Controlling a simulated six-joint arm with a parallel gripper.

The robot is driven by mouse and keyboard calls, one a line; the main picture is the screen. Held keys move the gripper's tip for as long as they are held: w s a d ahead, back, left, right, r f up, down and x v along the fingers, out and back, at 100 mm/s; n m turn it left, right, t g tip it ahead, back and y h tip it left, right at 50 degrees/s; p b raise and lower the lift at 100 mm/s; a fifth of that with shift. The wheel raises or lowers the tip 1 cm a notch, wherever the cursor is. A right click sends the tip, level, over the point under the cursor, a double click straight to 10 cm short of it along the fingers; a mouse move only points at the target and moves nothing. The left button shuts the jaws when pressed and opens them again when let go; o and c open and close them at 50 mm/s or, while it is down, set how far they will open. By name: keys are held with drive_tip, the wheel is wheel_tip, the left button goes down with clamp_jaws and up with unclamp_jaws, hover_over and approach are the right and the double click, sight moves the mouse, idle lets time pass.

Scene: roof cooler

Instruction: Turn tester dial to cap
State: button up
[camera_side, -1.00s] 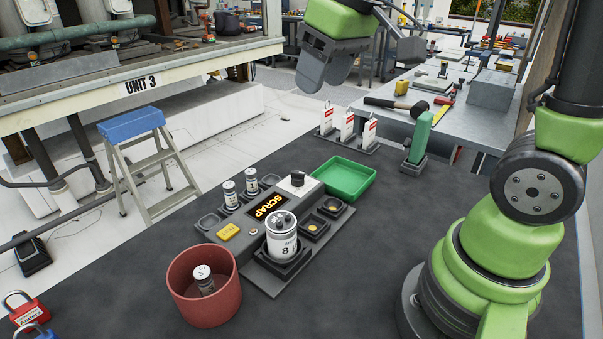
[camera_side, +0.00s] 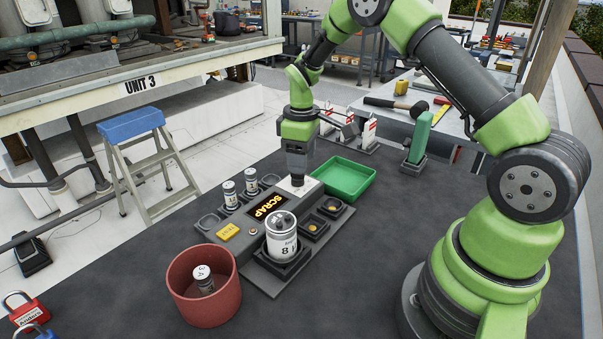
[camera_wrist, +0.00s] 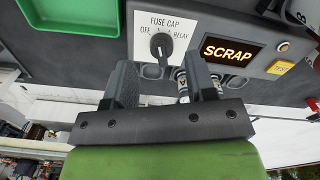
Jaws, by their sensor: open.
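The tester dial (camera_wrist: 161,46) is a dark knob on a white plate marked FUSE, CAP, OFF and RELAY in the wrist view. I cannot tell which mark it points to. My gripper (camera_wrist: 165,78) is open, its two dark fingers apart and empty, with the dial between and a little beyond their tips in the picture. In the side view my gripper (camera_side: 297,173) points down over the dial's plate at the back of the tester, and mostly hides the dial. The tester display (camera_side: 268,206) is lit and reads SCRAP. A yellow TEST button (camera_side: 228,231) is beside it.
A large white capacitor (camera_side: 281,238) stands in the front socket. Two small cylinders (camera_side: 230,195) stand in sockets at the tester's left. A green tray (camera_side: 343,180) lies close on the right. A red bin (camera_side: 203,310) holds another cylinder. Tagged white parts (camera_side: 369,132) stand behind.

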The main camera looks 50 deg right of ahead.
sight(300, 179)
drive_tip(key=shift+f, duration=2.15)
drive_tip(key=c, duration=0.8)
drive_tip(key=shift+m, duration=0.3)
drive_tip(key=m, duration=0.3)
drive_tip(key=shift+a, duration=0.15)
drive_tip(key=shift+a+m, duration=0.1)
drive_tip(key=shift+m, duration=1.8)
